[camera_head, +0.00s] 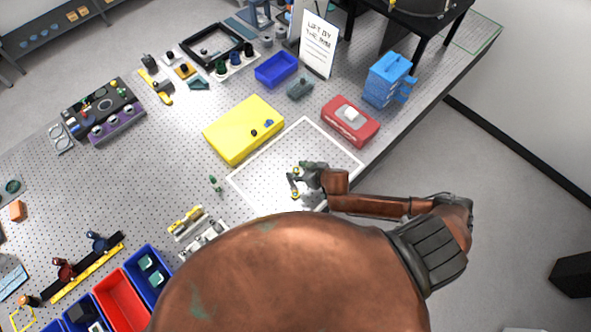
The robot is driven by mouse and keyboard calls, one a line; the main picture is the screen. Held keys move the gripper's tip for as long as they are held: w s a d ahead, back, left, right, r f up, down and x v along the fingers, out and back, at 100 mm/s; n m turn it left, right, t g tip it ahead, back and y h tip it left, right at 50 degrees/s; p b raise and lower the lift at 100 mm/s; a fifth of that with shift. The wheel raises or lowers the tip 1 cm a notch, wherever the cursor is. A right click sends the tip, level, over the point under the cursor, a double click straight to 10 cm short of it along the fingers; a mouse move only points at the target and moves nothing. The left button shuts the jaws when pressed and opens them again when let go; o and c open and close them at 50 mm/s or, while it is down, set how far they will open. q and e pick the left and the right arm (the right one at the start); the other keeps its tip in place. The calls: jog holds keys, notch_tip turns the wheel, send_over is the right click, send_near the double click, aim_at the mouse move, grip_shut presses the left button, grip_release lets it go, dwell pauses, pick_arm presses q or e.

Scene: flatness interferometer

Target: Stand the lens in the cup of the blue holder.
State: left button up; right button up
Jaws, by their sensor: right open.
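My left gripper is out of view.
A dark red holder (66,269) stands beside the blue one. Blue bins (146,269) and a red bin (122,300) lie in front. A yellow case (235,125) and red box (350,122) border the white-outlined area (262,188). The table middle is fairly clear.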

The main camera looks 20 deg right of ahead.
jog(key=shift+s, duration=0.1)
jog(key=shift+c, duration=0.3)
jog(key=c, duration=1.1)
jog(key=shift+r, duration=0.1)
